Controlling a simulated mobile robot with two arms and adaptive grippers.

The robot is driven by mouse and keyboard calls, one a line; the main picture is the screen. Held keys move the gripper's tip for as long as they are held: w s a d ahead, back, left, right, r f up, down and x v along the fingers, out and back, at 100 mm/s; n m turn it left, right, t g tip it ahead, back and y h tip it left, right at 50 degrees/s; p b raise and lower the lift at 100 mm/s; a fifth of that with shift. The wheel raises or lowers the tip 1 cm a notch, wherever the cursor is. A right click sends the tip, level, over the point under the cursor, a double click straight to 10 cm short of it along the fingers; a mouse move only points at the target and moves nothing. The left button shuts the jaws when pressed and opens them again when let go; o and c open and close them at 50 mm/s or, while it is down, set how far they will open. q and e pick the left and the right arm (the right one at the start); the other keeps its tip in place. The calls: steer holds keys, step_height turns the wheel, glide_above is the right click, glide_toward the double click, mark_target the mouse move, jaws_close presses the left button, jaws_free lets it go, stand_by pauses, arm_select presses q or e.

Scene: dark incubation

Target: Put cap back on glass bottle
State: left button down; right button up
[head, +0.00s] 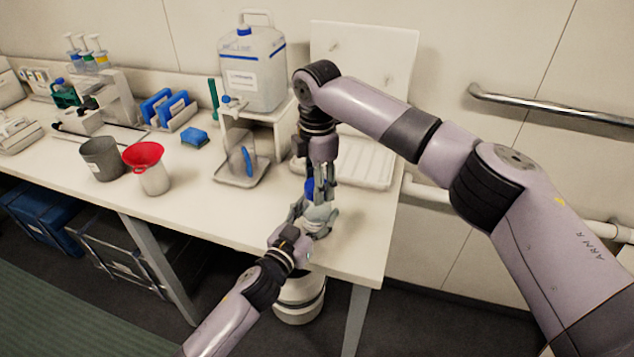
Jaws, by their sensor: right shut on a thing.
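The glass bottle (319,213) stands near the right end of the bench, close to the front edge, and is partly hidden by my grippers. The blue cap (309,189) is at the top of the bottle. My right gripper (320,190) points down from above and is shut on the cap. Whether the cap touches the bottle's neck or is seated on it cannot be told from here. My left gripper (309,221) reaches in from the front, with its fingers on both sides of the bottle's body, closed around it.
A white ribbed tray (378,165) lies behind the bottle. A large carboy (253,75) sits on a white stand to the left, above a small tray (225,178). A red funnel (143,154) rests in a beaker further left. The bench front between is clear.

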steer(key=c, duration=0.4)
steer(key=m, duration=0.3)
steer(key=shift+m, duration=0.4)
steer(key=m, duration=1)
steer(key=shift+s+f, duration=0.1)
steer(key=m, duration=0.4)
steer(key=o, duration=1.4)
steer(key=shift+c, duration=0.2)
